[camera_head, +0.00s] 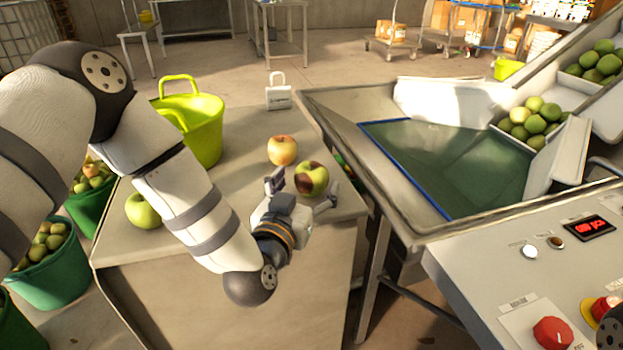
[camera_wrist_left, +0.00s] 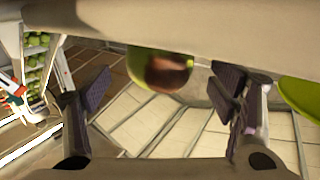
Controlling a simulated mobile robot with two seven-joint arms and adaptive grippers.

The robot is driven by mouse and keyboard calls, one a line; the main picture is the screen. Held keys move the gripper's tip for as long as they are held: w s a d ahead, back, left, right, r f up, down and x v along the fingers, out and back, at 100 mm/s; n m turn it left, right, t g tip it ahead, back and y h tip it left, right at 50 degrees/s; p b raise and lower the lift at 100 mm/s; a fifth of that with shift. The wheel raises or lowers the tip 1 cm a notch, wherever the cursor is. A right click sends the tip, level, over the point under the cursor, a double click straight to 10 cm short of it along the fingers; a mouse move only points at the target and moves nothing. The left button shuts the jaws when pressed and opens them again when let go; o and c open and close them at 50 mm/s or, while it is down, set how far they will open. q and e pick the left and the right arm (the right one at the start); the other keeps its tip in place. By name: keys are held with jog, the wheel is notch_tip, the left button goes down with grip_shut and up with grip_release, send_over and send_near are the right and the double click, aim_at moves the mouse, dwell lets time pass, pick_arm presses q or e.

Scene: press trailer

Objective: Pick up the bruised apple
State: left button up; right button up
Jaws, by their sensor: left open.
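The bruised apple (camera_head: 312,178) is green and reddish with a large dark brown patch. It sits near the right edge of the grey table (camera_head: 225,262). My left gripper (camera_head: 303,186) is open right at the apple, with one finger to its left and the other to its right. My right gripper is not in view.
A yellow-red apple (camera_head: 282,150) sits just behind the bruised one. A green apple (camera_head: 143,210) is at the table's left. A metal-framed press trough (camera_head: 345,128) borders the right.

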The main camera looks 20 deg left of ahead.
aim_at(308, 178)
pick_arm(q)
jog(key=shift+w+f, duration=0.2)
jog(key=shift+w, duration=0.55)
jog(key=c, duration=1.3)
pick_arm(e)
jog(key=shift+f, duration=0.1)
pick_arm(q)
jog(key=shift+r, duration=0.15)
jog(key=shift+r, duration=0.3)
jog(key=r, duration=0.2)
jog(key=r+p, duration=0.1)
jog(key=shift+s+d+r, duration=0.1)
jog(key=shift+s+r, duration=0.15)
jog(key=shift+r, duration=0.1)
jog(key=s+d+r+p, duration=0.3)
jog(key=s+r, duration=0.5)
jog(key=s, duration=0.5)
jog(key=shift+r, duration=0.25)
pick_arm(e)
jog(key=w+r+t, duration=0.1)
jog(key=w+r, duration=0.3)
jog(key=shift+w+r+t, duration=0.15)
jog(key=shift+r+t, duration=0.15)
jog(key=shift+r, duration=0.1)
